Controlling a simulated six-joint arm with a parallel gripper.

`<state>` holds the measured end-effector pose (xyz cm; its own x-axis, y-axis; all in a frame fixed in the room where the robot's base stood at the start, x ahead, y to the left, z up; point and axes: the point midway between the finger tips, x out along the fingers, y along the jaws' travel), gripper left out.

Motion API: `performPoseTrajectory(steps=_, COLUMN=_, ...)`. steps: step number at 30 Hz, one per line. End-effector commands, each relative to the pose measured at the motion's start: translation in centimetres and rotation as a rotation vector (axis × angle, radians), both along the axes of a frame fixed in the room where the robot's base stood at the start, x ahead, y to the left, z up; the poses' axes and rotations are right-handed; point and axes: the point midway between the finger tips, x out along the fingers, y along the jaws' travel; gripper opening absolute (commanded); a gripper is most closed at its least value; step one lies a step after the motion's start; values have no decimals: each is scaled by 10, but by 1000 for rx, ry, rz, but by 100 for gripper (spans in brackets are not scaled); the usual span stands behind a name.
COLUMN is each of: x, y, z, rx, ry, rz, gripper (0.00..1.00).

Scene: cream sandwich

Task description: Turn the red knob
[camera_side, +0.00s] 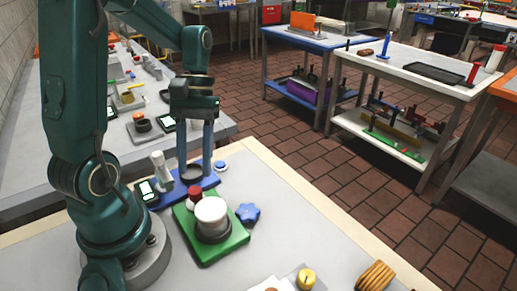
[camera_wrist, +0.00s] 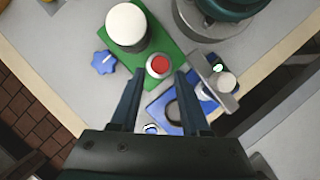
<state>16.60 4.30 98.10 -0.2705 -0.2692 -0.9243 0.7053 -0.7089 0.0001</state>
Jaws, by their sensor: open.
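The red knob (camera_side: 194,193) is a small round cap near the back edge of a green board (camera_side: 232,247). In the wrist view the red knob (camera_wrist: 159,66) sits in a silver ring, between and slightly beyond my fingertips. My gripper (camera_side: 196,174) points down with its two fingers apart and nothing between them. In the side view the fingertips show just behind the red knob, in front of a dark ring on a blue board (camera_side: 207,183). In the wrist view my gripper (camera_wrist: 158,76) is open; its height over the knob is hard to judge.
A large white round cap (camera_side: 211,210) stands on the green board close to the red knob. A blue star knob (camera_side: 248,213) lies at its right. A grey lever (camera_side: 160,167) stands on the blue board.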

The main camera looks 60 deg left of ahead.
Motion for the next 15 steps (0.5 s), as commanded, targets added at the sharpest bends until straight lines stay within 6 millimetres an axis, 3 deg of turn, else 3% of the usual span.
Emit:
performPoseTrajectory(steps=9, x=-10, y=-10, z=-33, rx=-4, ry=5, rz=-1, gripper=46)
performPoseTrajectory(steps=15, x=-13, y=-13, z=-43, rx=-1, ry=2, rz=-2, gripper=46)
